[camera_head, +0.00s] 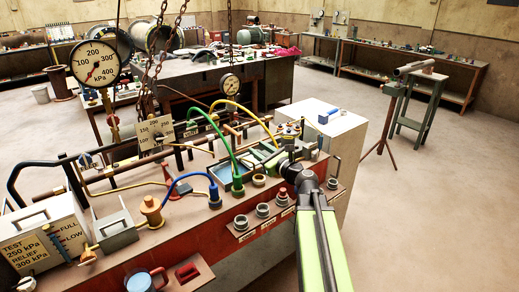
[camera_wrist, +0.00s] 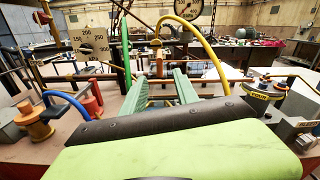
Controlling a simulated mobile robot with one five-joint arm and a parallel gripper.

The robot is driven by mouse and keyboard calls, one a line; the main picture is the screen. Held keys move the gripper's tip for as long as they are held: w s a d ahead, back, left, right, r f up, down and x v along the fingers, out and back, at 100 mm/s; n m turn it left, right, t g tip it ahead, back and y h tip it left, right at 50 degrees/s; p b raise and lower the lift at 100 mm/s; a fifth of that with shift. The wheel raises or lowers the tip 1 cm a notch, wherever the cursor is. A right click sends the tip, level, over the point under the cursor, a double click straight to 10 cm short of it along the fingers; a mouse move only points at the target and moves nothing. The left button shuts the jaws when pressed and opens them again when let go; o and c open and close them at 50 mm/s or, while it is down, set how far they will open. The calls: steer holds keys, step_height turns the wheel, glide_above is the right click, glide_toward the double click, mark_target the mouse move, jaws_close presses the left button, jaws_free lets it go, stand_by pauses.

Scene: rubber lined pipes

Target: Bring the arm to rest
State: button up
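My arm (camera_head: 318,240), with lime-green panels, reaches up from the bottom of the head view over the right part of the workbench. My gripper (camera_wrist: 162,90) shows in the wrist view as two green fingers, spread apart with a gap between them. I see nothing held between them. In the head view the gripper end (camera_head: 276,161) is small and above the bench, near a tray with green and blue parts. Whether the fingers touch anything there cannot be told.
The bench (camera_head: 200,240) carries a tall pressure gauge (camera_head: 96,64), a yellow hose (camera_head: 245,108), a green hose (camera_head: 215,128), a blue hose (camera_head: 184,179) and several sockets along its front. Chains (camera_head: 153,60) hang above. A pipe stand (camera_head: 392,105) is at right, with open floor (camera_head: 430,200) around it.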

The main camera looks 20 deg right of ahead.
steer(key=s+a+f+n+g+y, duration=0.1)
steer(key=s+a+f+n+g, duration=0.35)
steer(key=a+f+n, duration=0.35)
steer(key=s+a+f+n+g+y, duration=0.25)
steer(key=a+f+n+g, duration=0.4)
steer(key=a+n, duration=0.4)
steer(key=s+d+f+n+g+h, duration=0.1)
steer(key=s+f+n+g+h, duration=0.5)
steer(key=s+n, duration=0.6)
step_height(320, 180, down, 3)
steer(key=shift+s+d+f+h, duration=0.1)
steer(key=shift+s+d+h, duration=0.1)
steer(key=shift+s+h, duration=0.8)
steer(key=shift+w, duration=0.1)
